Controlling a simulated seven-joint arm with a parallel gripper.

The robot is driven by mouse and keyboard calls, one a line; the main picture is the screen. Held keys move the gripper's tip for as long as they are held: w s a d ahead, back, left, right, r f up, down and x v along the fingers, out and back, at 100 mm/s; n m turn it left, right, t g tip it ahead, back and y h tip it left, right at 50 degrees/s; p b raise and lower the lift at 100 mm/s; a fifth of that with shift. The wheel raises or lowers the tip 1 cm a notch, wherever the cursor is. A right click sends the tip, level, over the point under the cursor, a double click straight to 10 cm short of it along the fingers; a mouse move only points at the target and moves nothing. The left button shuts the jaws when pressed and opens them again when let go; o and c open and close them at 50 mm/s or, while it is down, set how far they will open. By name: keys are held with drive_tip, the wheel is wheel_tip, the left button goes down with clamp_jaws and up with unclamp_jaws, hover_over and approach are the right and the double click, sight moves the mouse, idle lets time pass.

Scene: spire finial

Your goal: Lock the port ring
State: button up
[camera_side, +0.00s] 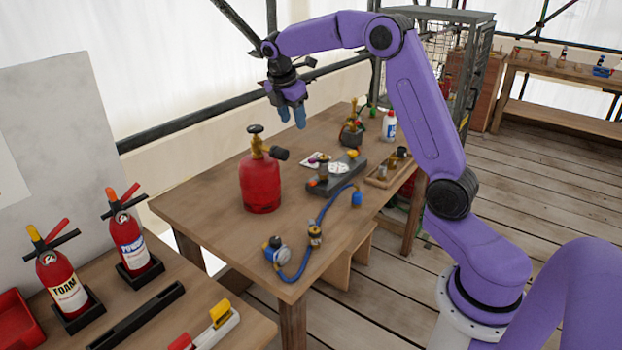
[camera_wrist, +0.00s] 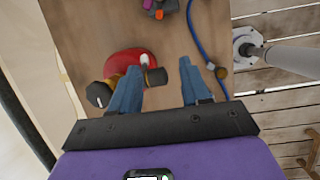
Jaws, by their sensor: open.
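A red cylinder (camera_side: 261,185) stands upright on the wooden table, with a brass valve (camera_side: 257,146) on top. A black handwheel (camera_side: 255,129) caps the valve, and a dark ring-like fitting (camera_side: 280,154) sticks out to its right; I cannot tell for certain that this is the port ring. My gripper (camera_side: 292,117) is open and empty, in the air above and right of the valve, touching nothing. In the wrist view my gripper (camera_wrist: 160,66) shows its blue fingers apart. There the red cylinder (camera_wrist: 128,60) lies behind the left finger, which partly hides the valve.
A blue hose (camera_side: 316,228) with a round gauge (camera_side: 277,252) lies at the table's front. A grey block (camera_side: 340,180) with fittings, a wooden tray (camera_side: 382,177) and a white bottle (camera_side: 389,126) stand further back. Extinguishers (camera_side: 129,238) stand on the left bench.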

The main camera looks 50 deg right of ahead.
drive_tip(key=w+d+f, duration=0.1)
drive_tip(key=d, duration=0.7)
approach(313, 182)
wheel_tip(313, 182, down, 3)
drive_tip(key=f, duration=0.1)
drive_tip(key=d+f, duration=0.2)
drive_tip(key=shift+w+n+g, duration=0.25)
drive_tip(key=shift+n+g, duration=0.05)
drive_tip(key=shift+d+f, duration=0.2)
drive_tip(key=shift+f, duration=0.4)
